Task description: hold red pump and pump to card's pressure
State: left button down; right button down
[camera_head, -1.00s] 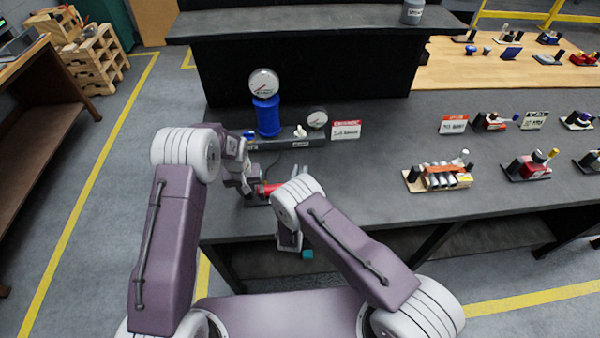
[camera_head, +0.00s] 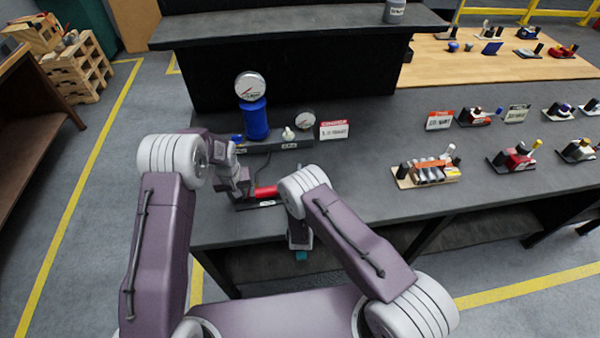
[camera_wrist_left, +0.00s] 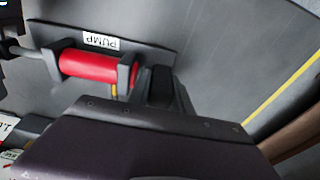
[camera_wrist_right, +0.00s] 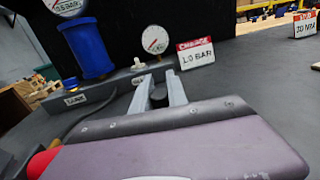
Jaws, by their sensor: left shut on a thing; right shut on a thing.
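The red pump (camera_head: 266,191) lies on a dark base at the bench's front edge. In the left wrist view the red cylinder (camera_wrist_left: 95,67) sits between dark brackets beside a PUMP label. My left gripper (camera_wrist_left: 158,85) is shut at the bracket end of the pump; its exact grip is partly hidden. My right gripper (camera_wrist_right: 158,90) is shut on a dark pump handle (camera_wrist_right: 157,99), mostly covered by its fingers. The card (camera_wrist_right: 195,53) reads 1.0 BAR. The small gauge (camera_wrist_right: 155,39) stands beside it; its reading is unclear.
A blue cylinder (camera_head: 255,120) with a large gauge (camera_head: 249,86) on top stands behind the pump. A white knob (camera_head: 288,134) sits left of the small gauge. Other devices, including a red one (camera_head: 519,159), stand at right. The bench between is clear.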

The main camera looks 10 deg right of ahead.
jog(key=shift+d, duration=0.35)
jog(key=c, duration=1.3)
grip_release()
jog(key=shift+s+a, duration=0.15)
jog(key=s, duration=0.4)
jog(key=s+a, duration=0.1)
jog(key=s, duration=0.2)
jog(key=s+a, duration=0.1)
jog(key=s, duration=0.3)
jog(key=shift+s+a, duration=0.15)
jog(key=shift+s, duration=0.15)
